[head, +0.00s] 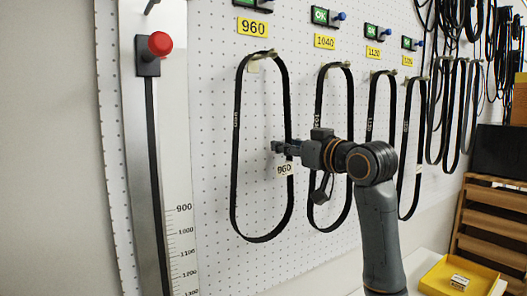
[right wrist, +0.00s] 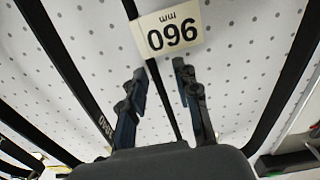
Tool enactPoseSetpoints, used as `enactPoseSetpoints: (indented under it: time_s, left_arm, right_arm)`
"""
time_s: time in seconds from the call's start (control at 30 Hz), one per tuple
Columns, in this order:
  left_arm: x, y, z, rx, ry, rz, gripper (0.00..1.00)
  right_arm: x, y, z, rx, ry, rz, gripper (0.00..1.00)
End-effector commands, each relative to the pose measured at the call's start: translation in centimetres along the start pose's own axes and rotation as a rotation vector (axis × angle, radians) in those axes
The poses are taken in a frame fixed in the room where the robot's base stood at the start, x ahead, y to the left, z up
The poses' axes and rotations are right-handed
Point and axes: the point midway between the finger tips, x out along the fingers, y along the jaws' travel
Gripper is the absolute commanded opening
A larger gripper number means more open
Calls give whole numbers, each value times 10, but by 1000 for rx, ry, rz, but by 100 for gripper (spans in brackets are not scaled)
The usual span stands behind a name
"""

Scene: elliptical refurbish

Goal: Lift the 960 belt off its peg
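The 960 belt (head: 236,160) is a long black loop hanging from its peg (head: 271,54) on the white pegboard, under the yellow 960 label (head: 252,27). A small 960 tag (head: 284,169) hangs at its right strand; the tag also shows upside down in the right wrist view (right wrist: 168,30). My right gripper (head: 280,147) is at the middle of that right strand. In the right wrist view its two fingers (right wrist: 161,85) are apart, with the black strand running between them and a gap visible on both sides. My left gripper is not in view.
The 1040 belt (head: 350,110) and several more belts hang to the right, close to my right arm. A steel measuring rail with a red knob (head: 160,44) stands at left. A yellow tray (head: 440,278) and wooden shelves (head: 480,245) are at lower right.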

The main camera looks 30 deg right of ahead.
Motion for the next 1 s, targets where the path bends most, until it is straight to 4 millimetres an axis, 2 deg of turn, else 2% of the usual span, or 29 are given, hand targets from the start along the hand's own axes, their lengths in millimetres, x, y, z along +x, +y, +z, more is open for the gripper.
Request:
enactPoseSetpoints:
  time_s: [0.03,0.07,0.2,0.7,0.87,0.97,1.0]
  left_arm:
    - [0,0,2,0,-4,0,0]
    - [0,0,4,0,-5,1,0]
    - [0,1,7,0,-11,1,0]
    - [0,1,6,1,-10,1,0]
    - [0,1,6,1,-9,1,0]
    - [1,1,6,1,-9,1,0]
    - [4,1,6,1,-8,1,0]
  right_arm:
    - [0,0,0,0,0,0,31]
    - [0,0,0,0,0,0,27]
    - [0,0,0,0,0,0,0]
    - [0,0,-4,0,1,0,0]
    - [-1,2,-19,-1,3,0,0]
    - [-2,4,-36,-1,5,1,0]
    - [-9,10,-43,-1,7,4,0]
